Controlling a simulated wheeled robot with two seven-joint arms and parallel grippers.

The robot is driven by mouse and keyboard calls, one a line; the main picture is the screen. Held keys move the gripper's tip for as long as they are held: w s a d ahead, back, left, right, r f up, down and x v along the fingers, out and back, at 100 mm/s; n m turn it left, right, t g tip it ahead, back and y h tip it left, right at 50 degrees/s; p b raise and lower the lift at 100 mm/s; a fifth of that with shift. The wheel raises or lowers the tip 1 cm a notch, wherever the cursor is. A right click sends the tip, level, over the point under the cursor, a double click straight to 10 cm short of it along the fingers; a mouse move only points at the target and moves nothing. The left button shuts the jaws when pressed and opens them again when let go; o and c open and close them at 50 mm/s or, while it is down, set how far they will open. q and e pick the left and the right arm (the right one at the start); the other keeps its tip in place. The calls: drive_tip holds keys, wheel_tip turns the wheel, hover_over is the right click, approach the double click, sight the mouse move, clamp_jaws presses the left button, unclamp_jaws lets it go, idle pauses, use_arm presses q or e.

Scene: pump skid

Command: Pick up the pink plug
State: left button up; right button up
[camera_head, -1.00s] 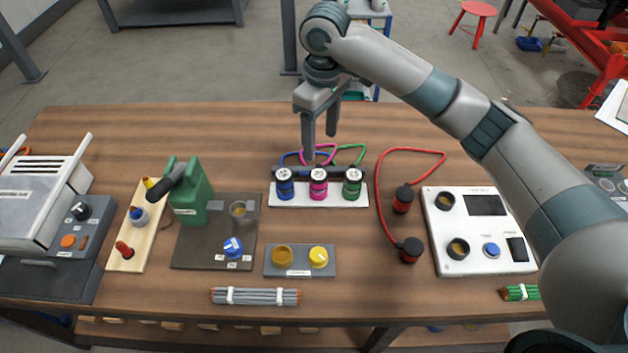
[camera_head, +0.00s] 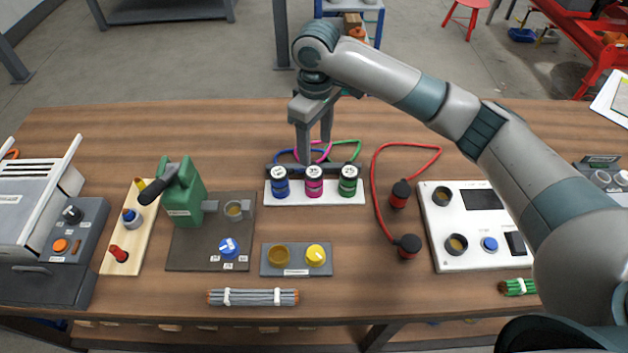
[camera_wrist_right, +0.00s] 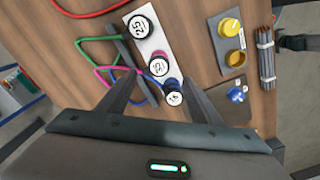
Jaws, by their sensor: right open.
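The pink plug (camera_head: 314,182) stands upright in the middle of a white base, between the blue plug (camera_head: 280,184) and the green plug (camera_head: 348,182). Each has a white-labelled top and a cable of its colour behind. My right gripper (camera_head: 315,158) is open, fingers pointing down, just behind and above the pink plug, over the cables. In the right wrist view the pink plug (camera_wrist_right: 158,65) shows beyond the open fingers (camera_wrist_right: 180,95), with the blue plug (camera_wrist_right: 173,95) nearer and the green plug (camera_wrist_right: 140,27) farther. No plug is held. My left gripper does not show.
A black rail (camera_head: 313,169) runs behind the plugs. In front is a grey plate with yellow knobs (camera_head: 296,260). Right are a red cable with black plugs (camera_head: 400,193) and a white panel (camera_head: 480,260).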

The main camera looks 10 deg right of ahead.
sight(314, 172)
wheel_tip(314, 172, down, 8)
drive_tip(key=shift+r+p, duration=0.1)
drive_tip(key=shift+p, duration=0.85)
drive_tip(key=shift+w+f+p, duration=0.1)
drive_tip(key=shift+f+p, duration=0.35)
drive_tip(key=shift+f, duration=0.05)
wheel_tip(314, 172, down, 3)
drive_tip(key=shift+w+a+f+p, duration=0.1)
drive_tip(key=shift+p, duration=0.65)
drive_tip(key=shift+f, duration=0.55)
drive_tip(key=c, duration=1.3)
